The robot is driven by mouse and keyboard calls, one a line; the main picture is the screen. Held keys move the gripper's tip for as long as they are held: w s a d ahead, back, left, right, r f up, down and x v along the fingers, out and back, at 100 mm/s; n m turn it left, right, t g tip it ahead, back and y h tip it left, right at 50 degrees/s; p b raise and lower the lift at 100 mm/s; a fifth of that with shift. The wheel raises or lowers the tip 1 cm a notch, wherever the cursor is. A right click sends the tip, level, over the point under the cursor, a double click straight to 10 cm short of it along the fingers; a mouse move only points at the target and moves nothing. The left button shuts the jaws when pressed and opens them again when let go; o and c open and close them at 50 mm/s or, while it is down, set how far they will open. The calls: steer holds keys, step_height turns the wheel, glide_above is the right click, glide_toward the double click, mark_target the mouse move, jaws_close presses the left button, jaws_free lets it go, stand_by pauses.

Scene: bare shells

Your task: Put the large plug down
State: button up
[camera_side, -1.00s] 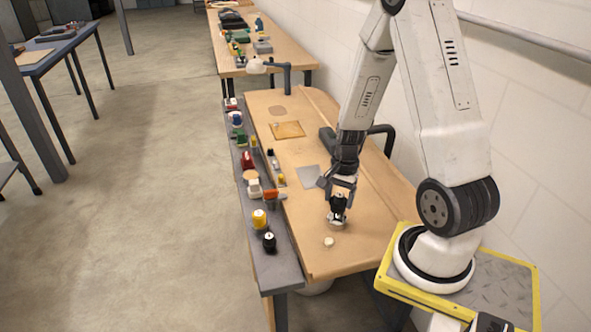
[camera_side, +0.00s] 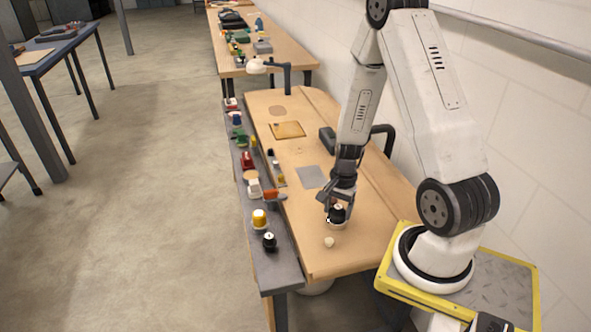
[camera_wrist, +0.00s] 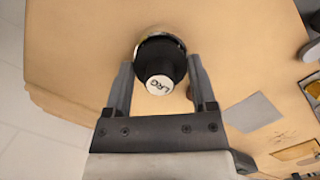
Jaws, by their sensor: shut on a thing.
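The large plug (camera_side: 338,214) is black, with a white round end marked "LRG" in the wrist view (camera_wrist: 159,84). My gripper (camera_side: 337,205) is shut on it, one finger on each side in the wrist view (camera_wrist: 160,66). The plug is low over the near part of the wooden bench (camera_side: 365,250). A pale rim shows beneath it in the side view. I cannot tell whether the plug touches what is under it.
A small cream piece (camera_side: 329,242) lies on the bench just in front of the plug. A grey square (camera_side: 311,177) lies behind. A grey side shelf (camera_side: 276,267) holds a black-and-white piece (camera_side: 269,242), a yellow one (camera_side: 259,219) and several others. Bench right of the plug is clear.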

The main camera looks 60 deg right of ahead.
steer(key=shift+f, duration=0.3)
steer(key=o, duration=1.1)
steer(key=shift+f, duration=0.1)
steer(key=shift+o, duration=0.2)
steer(key=shift+r, duration=0.2)
step_height(320, 180, up, 12)
steer(key=d, duration=0.1)
steer(key=shift+d+r, duration=0.15)
steer(key=shift+d, duration=0.25)
